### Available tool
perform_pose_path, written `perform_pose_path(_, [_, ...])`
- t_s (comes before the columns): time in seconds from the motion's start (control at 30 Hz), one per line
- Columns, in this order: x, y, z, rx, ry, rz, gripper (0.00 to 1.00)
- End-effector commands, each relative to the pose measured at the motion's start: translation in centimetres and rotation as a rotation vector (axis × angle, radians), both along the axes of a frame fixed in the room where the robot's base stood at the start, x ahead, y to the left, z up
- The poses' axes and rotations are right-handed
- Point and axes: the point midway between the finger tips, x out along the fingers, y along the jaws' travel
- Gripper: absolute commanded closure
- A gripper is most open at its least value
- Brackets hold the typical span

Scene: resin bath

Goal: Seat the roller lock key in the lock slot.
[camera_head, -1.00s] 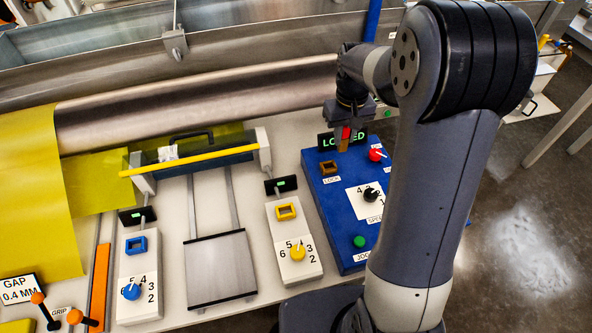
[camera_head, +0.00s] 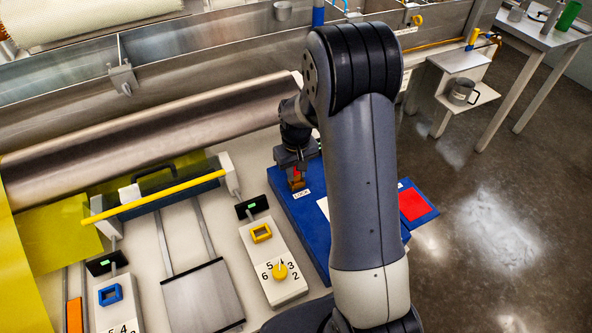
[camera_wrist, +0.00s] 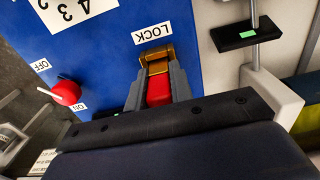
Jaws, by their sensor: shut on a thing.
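The roller lock key has a red grip (camera_wrist: 159,92) and a brass-coloured end (camera_wrist: 158,67). My gripper (camera_head: 297,180) is shut on the key, with a finger on each side of the red grip in the wrist view (camera_wrist: 161,82). The lock slot is a brass-brown frame (camera_wrist: 155,52) beside the LOCK label on the blue panel (camera_wrist: 110,75). The key's brass end is at the slot, overlapping its frame in the wrist view. I cannot tell how deep it sits. In the head view, my gripper and the key largely hide the slot.
A red knob (camera_wrist: 66,92) with OFF and ON labels is on the blue panel. A white module with a yellow frame (camera_head: 261,233) and yellow dial (camera_head: 280,271) stands to the left. The steel roller (camera_head: 150,120) lies behind. My arm hides part of the panel.

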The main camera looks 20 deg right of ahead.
Motion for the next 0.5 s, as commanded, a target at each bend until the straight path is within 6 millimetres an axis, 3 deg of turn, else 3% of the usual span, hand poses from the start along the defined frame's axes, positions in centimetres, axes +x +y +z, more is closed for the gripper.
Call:
perform_pose_path(0.3, [0.0, 0.0, -0.42, 0.0, 0.0, 0.0, 1.0])
perform_pose_path(0.33, [0.0, 0.0, -0.32, 0.0, 0.0, 0.0, 0.77])
perform_pose_path(0.5, [0.0, 0.0, -0.26, 0.0, 0.0, 0.0, 0.63])
